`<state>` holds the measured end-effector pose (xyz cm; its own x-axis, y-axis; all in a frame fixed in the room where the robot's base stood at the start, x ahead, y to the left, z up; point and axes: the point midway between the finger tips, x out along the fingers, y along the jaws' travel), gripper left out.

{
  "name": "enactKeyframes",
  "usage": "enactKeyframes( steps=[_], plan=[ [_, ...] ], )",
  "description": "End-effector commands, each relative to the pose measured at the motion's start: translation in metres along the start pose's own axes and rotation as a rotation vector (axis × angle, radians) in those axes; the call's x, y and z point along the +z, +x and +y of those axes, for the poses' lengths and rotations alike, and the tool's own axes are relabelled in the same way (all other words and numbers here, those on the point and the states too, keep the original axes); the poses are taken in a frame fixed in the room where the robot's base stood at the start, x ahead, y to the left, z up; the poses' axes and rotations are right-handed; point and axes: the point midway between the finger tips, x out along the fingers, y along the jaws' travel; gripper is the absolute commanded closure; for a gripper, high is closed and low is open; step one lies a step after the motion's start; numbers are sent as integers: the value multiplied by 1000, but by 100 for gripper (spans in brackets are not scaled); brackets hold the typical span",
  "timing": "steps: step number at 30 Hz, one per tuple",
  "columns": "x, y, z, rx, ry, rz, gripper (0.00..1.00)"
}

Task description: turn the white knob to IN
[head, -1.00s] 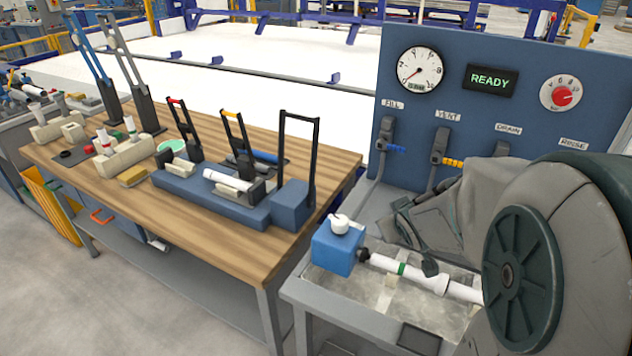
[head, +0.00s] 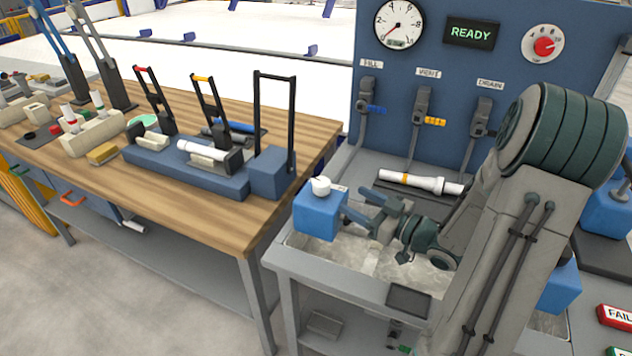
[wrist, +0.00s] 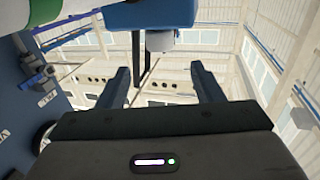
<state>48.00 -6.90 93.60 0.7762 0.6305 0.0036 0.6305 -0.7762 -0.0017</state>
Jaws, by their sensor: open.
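The white knob (head: 320,186) sits on top of a blue block (head: 318,220) at the left end of the wash basin. My gripper (head: 358,205) is open and empty, just right of the block, its fingers toward the knob. In the wrist view my open fingers (wrist: 161,75) have the white knob (wrist: 160,40) beyond and between them. The blue block (wrist: 150,15) is at the top of that view, which looks upside down. Finger and knob appear apart. The knob's setting and any IN mark are unreadable.
A white pipe with a green band (wrist: 35,20) is close at the wrist view's upper left. Another white pipe (head: 425,184) lies behind my gripper. The blue panel (head: 440,90) with valves stands behind. The wooden bench (head: 215,215) with clamps is left.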

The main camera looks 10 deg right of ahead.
Motion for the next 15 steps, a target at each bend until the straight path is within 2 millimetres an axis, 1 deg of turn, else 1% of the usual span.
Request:
enactKeyframes(
  steps=[5, 12, 15],
  plan=[
    [-1, 33, -1, -5, -1, -1, 40],
    [-1, 85, -1, -4, 0, -1, 40],
    [0, 102, -1, -3, -1, -2, 40]
  ],
)
